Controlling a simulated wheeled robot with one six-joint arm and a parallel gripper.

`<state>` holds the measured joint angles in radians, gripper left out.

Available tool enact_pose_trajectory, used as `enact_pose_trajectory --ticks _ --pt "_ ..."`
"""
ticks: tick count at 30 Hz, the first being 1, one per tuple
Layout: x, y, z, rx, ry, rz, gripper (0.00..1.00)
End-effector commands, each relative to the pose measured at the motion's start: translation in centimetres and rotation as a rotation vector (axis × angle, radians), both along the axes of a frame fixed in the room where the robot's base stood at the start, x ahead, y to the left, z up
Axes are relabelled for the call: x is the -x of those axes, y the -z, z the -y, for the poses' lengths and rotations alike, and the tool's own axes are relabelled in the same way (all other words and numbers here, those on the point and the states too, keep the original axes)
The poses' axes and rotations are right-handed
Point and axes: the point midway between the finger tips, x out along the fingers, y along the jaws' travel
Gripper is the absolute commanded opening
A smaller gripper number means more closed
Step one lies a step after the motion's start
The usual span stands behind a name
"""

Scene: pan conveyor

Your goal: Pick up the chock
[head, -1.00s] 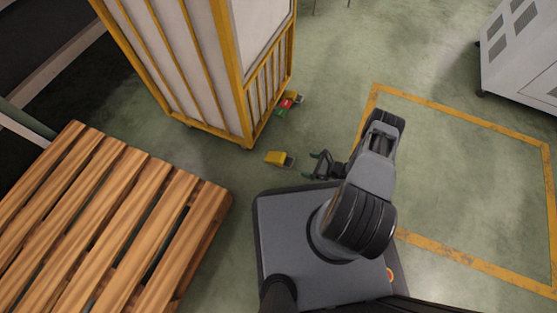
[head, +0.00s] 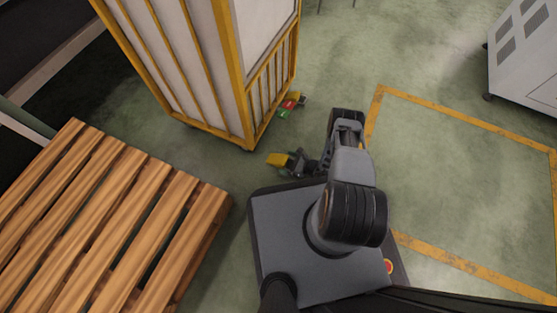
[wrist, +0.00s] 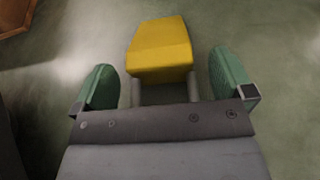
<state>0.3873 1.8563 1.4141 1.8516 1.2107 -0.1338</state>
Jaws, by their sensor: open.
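The chock is a small yellow block (head: 279,159) on the green floor, just off the near corner of the caged cart. In the wrist view the chock (wrist: 160,48) lies ahead of and partly between the two green finger pads, with a grey part at its near end. My gripper (head: 293,162) is open and low at the chock, with its fingers on either side in the wrist view (wrist: 170,85). Gaps show between each pad and the chock. The chock's near end is partly hidden by the gripper body.
A tall yellow-framed cart (head: 246,120) stands close behind the chock. A red, green and yellow item (head: 290,104) lies by its right side. A wooden pallet (head: 120,200) is to the left. Marked floor (head: 460,170) is clear on the right, with a grey cabinet (head: 525,55) beyond.

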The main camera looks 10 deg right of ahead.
Motion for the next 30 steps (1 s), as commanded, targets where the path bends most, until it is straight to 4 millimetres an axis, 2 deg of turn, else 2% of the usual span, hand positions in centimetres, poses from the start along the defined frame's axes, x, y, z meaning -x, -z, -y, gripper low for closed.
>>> enact_pose_trajectory --ticks 9,27,30 --pt "-0.14 0.13 0.34 0.000 0.016 0.000 0.98" --pt "-0.16 0.12 0.22 0.001 0.013 0.001 0.41" --pt "-0.20 0.08 0.21 0.000 0.012 0.002 0.37"
